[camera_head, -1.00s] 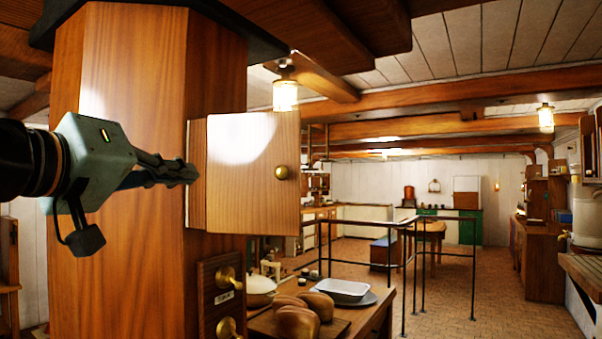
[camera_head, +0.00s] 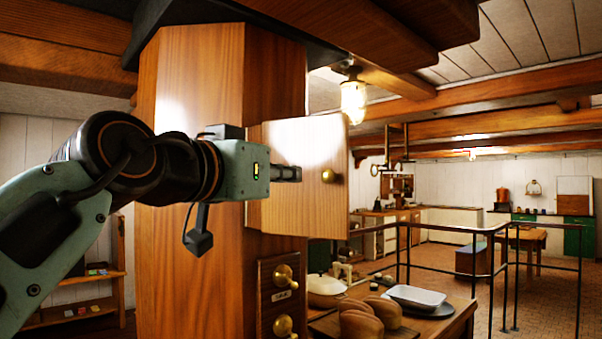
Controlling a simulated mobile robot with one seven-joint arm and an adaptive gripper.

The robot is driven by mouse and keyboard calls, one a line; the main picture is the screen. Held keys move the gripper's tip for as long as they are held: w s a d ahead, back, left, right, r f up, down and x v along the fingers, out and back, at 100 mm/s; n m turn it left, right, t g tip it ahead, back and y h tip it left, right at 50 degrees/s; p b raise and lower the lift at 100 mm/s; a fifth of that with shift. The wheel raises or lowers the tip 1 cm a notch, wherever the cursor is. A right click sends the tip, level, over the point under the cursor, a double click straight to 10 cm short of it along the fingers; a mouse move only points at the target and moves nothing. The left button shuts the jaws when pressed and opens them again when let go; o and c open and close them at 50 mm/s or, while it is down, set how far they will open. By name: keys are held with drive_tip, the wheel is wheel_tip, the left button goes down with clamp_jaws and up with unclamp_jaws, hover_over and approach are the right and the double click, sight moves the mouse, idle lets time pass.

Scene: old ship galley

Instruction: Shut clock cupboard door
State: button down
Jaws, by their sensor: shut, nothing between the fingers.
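The clock cupboard door (camera_head: 315,195) is a pale wooden panel with a round brass knob (camera_head: 331,176). It stands out to the right from the wooden column (camera_head: 185,250), showing as open. My gripper (camera_head: 291,174) is shut and empty, its fingers pointing right. In the picture the fingertips overlap the door's face, left of the knob. I cannot tell whether they touch it. The cupboard's inside and the clock are hidden.
Brass knobs on a wooden plate (camera_head: 284,300) sit on the column below the door. A table with bread loaves (camera_head: 360,322) and a white tray (camera_head: 416,297) stands below right. Black railings (camera_head: 450,228) stand beyond. A lamp (camera_head: 353,100) hangs behind the door.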

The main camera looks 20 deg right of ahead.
sight(328, 176)
drive_tip(key=p+x, duration=0.2)
drive_tip(key=x, duration=1)
drive_tip(key=shift+w+d+p, duration=0.1)
drive_tip(key=shift+d+p, duration=0.1)
drive_tip(key=shift+p, duration=0.2)
